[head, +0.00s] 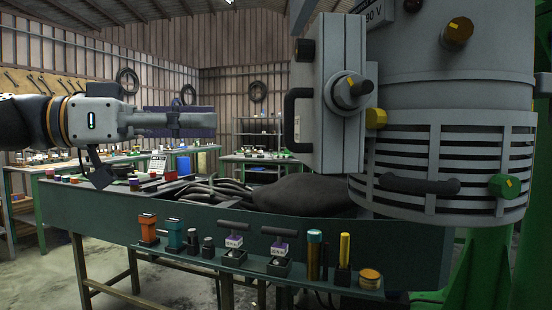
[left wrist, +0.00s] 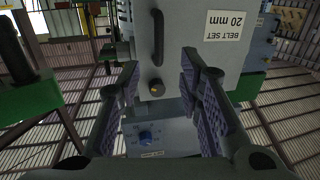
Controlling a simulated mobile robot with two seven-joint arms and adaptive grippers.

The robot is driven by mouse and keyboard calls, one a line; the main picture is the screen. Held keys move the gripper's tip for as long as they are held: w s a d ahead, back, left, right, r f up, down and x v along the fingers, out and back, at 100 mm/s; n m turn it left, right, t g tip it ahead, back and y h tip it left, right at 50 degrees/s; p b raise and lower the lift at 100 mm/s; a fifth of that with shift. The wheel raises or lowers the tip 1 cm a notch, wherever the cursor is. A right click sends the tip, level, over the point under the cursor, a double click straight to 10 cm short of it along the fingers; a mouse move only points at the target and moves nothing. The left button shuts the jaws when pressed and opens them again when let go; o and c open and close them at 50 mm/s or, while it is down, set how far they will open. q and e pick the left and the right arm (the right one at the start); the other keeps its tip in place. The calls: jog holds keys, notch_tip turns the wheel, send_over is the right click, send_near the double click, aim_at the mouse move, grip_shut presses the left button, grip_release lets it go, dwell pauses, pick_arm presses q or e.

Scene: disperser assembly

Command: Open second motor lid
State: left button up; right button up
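A large grey machine fills the right of the head view. Its lower vented drum cover (head: 440,150) carries a black handle (head: 420,185) and a green knob (head: 503,186). A grey box housing (head: 340,55) on its left has a black knob (head: 353,91) and a side handle (head: 290,118). I cannot tell which part is the second motor lid. My left gripper (head: 200,122) is left of the housing, apart from it. In the left wrist view its purple-padded fingers (left wrist: 160,100) are spread and empty, facing a grey panel with a black handle (left wrist: 158,38) and yellow knob (left wrist: 156,88). My right gripper is not visible.
A green-grey bench (head: 270,232) stands below, with a dark bundle (head: 300,195) on top and tools along its front shelf, including a yellow cylinder (head: 344,249). A blue dial (left wrist: 145,136) shows in the left wrist view. Air between the left gripper and the housing is clear.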

pick_arm(q)
jog(key=p, duration=0.1)
send_near(311, 102)
jog(key=d, duration=0.1)
jog(key=w+d+f, duration=0.1)
jog(key=d, duration=0.1)
jog(key=d+f, duration=0.1)
jog(key=d, duration=0.1)
jog(key=shift+w+f, duration=0.2)
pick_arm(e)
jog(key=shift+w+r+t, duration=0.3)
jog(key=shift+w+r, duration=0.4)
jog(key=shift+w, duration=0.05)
pick_arm(q)
grip_shut()
